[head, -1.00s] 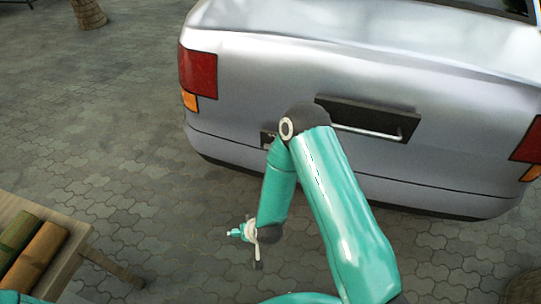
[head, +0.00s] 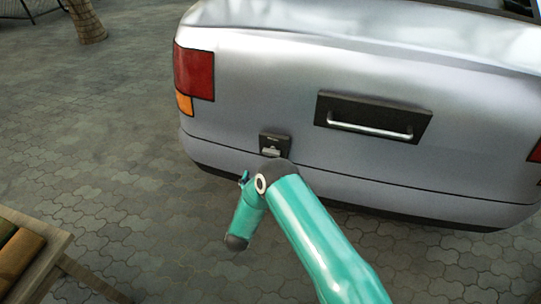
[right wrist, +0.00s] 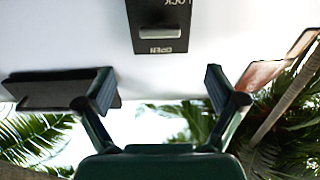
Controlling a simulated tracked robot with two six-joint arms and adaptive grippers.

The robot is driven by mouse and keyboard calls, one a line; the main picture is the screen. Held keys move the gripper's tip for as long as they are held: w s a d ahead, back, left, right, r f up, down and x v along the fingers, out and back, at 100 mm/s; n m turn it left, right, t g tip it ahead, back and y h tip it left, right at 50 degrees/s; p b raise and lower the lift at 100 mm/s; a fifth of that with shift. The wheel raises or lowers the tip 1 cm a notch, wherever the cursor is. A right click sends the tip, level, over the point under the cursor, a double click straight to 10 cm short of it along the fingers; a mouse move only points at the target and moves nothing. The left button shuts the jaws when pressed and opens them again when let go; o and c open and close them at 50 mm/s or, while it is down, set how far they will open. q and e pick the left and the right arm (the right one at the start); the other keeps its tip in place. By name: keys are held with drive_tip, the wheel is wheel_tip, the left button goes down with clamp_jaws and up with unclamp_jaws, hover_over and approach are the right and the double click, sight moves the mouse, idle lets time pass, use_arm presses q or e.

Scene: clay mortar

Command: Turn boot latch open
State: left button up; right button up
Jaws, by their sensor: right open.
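The boot latch (head: 275,141) is a small dark plate with a pale knob on the car's rear, left of the handle. In the right wrist view the latch plate (right wrist: 146,15) shows upside down, with a horizontal silver knob (right wrist: 160,34) between the words LOCK and OPEN. My right gripper (right wrist: 158,78) is open and empty, its two fingers spread wide. The latch shows beyond the fingertips, centred between them, and the fingers are not touching it. My left gripper is not in view.
A dark boot handle panel (head: 400,124) with a silver bar is right of the latch. The silver car (head: 230,115) has a red tail lamp (head: 194,73) at left. A wooden bench (head: 48,268) stands at lower left. The paving between is clear.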

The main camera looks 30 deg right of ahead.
sight(270, 154)
drive_tip(key=x, duration=1.1)
drive_tip(key=shift+w+d, duration=0.2)
drive_tip(key=shift+c, duration=0.4)
drive_tip(key=shift+b, duration=0.3)
drive_tip(key=c, duration=1.1)
